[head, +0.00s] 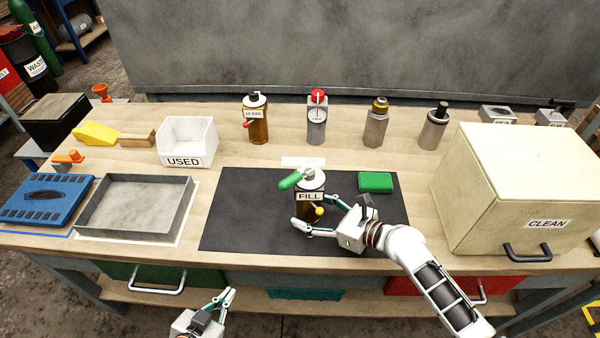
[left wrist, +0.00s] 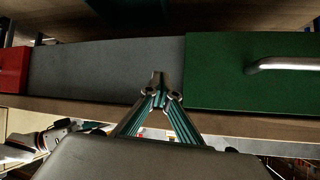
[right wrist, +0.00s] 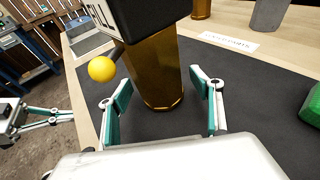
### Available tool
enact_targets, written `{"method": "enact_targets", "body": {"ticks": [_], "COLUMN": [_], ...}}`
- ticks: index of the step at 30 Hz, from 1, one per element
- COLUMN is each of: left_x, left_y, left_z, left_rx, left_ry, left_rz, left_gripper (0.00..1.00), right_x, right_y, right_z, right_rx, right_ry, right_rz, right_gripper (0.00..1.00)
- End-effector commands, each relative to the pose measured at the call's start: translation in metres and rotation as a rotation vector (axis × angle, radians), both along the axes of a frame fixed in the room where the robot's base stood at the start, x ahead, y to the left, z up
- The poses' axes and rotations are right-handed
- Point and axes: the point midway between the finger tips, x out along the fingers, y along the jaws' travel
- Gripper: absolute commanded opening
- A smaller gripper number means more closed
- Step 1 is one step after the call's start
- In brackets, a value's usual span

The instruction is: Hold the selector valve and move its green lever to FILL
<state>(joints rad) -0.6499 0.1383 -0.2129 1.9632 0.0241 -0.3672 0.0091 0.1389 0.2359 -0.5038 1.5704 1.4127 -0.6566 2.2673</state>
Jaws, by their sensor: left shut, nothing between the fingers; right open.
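The selector valve (head: 310,205) stands upright on the black mat (head: 235,215), with an amber body, a FILL label and a yellow ball knob (head: 319,211). Its green lever (head: 291,180) points left from the grey top. My right gripper (head: 312,214) is open, with its fingers on either side of the valve's lower body. In the right wrist view the amber body (right wrist: 158,75) stands between the open fingers, with gaps showing beside it; the green lever is out of that view. My left gripper (head: 229,294) is shut and empty, low in front of the bench.
A green block (head: 375,182) lies on the mat right of the valve. A grey tray (head: 135,233) and a USED bin (head: 187,141) are left, a large CLEAN box (head: 515,185) right. Several other bottles stand behind. The mat's left part is clear.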

Motion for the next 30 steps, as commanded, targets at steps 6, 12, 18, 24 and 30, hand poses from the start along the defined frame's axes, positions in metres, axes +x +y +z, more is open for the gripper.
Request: {"method": "enact_targets", "body": {"ticks": [6, 12, 18, 24, 30], "left_x": [0.0004, 0.0006, 0.0004, 0.0003, 0.0004], "left_y": [0.0005, 0.0008, 0.0009, 0.001, 0.0009], "left_z": [0.0, -0.0001, -0.0006, -0.001, -0.001], "left_rx": [0.001, 0.002, 0.002, 0.003, 0.003], "left_ry": [0.0, -0.001, 0.0, 0.001, 0.001], "left_rz": [0.0, 0.0, 0.0, 0.0, 0.0], "left_gripper": [0.0, 0.0, 0.0, 0.0, 0.0], "right_x": [0.0009, 0.0008, 0.0007, 0.0006, 0.0005], "right_y": [0.0016, 0.0014, 0.0013, 0.0014, 0.0014], "right_z": [-0.0006, -0.0006, -0.0007, -0.0008, -0.0009], "right_rx": [-0.001, -0.001, -0.001, 0.0, -0.001], "right_ry": [-0.001, -0.001, -0.001, -0.001, 0.0], "right_rz": [0.0, 0.0, 0.0, 0.001, 0.001], "right_gripper": [0.65, 0.39, 0.28, 0.28, 0.28]}}
